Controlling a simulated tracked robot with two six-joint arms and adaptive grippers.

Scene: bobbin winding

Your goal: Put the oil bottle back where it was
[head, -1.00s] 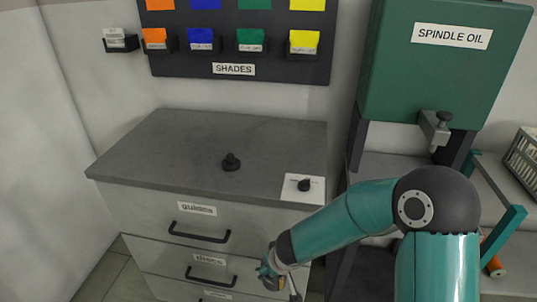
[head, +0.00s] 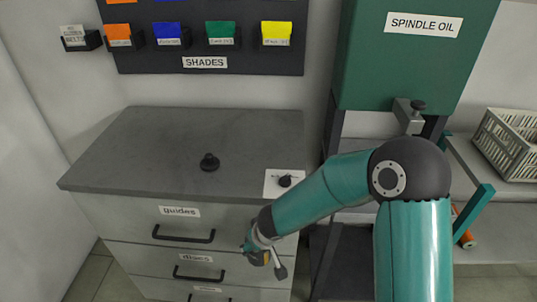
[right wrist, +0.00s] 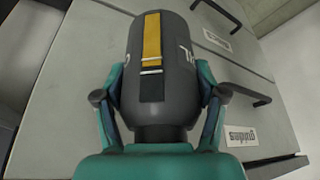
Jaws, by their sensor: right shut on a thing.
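The oil bottle (right wrist: 177,90) is a dark grey, round body with a yellow and black strip and part of a white marking, seen in the right wrist view. My right gripper (right wrist: 160,88) is shut on it, one finger on each side. In the head view my right gripper (head: 264,260) hangs in front of the drawer cabinet, near the discs drawer. Only a small dark and yellow bit of the bottle shows there. A white card (head: 273,190) with a small black object (head: 285,181) lies on the cabinet top (head: 150,150). My left gripper is out of view.
Drawer handles (head: 184,238) stick out in front. The green spindle oil tank (head: 410,60) with its tap (head: 410,115) is at right, with a crate (head: 508,145) beyond.

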